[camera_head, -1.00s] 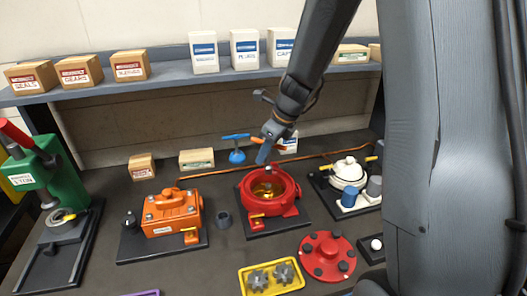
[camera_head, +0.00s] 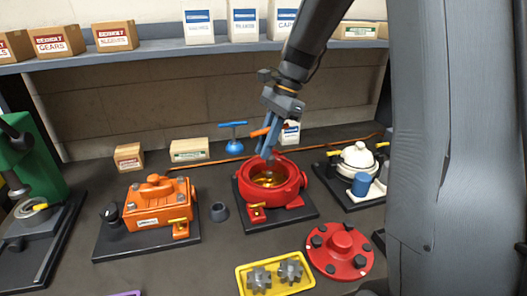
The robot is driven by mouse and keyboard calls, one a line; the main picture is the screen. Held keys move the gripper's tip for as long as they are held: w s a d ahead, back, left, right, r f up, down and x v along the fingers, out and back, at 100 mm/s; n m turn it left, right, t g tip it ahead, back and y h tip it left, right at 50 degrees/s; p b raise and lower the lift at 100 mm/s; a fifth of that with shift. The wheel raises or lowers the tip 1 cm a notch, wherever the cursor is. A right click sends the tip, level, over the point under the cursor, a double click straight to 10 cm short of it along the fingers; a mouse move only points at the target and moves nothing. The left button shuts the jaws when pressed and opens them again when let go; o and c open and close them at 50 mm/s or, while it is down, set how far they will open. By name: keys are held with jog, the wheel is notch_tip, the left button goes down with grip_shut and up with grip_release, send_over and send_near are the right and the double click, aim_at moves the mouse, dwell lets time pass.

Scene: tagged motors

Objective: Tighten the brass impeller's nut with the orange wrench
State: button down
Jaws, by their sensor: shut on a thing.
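My gripper (camera_head: 268,146) points down over the red round pump housing (camera_head: 291,193). It is shut on the orange wrench (camera_head: 261,132), whose orange part sticks out to the left of the fingers. The rest of the wrench is mostly hidden by the fingers. The brass impeller (camera_head: 266,182) shows as a gold surface inside the open housing. A small dark grey piece stands over the impeller's middle, just below the fingertips. I cannot tell if it is the nut or the wrench's end, or whether they touch.
A red cover (camera_head: 340,251) lies in front of the housing, beside a yellow tray (camera_head: 242,279) with grey gears. An orange motor (camera_head: 156,204) stands left and a white pot-like unit (camera_head: 358,160) right. A blue T-handled tool (camera_head: 234,146) stands behind. A boxed shelf (camera_head: 160,56) runs along the back.

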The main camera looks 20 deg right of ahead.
jog(key=shift+s+d+f+n+g+h+p, duration=0.25)
jog(key=shift+n+g+h+p, duration=0.65)
jog(key=shift+n, duration=1.6)
jog(key=shift+s+d+f+n+g+h+p, duration=0.1)
jog(key=shift+d+f+n+g+h+p, duration=0.25)
jog(key=shift+n+p, duration=1.6)
jog(key=shift+s+d+f+n+g+h+p, duration=0.15)
jog(key=shift+n+g+h+p, duration=0.5)
jog(key=shift+n, duration=2.4)
jog(key=shift+f, duration=0.2)
jog(key=shift+f+b, duration=0.3)
jog(key=shift+f, duration=0.7)
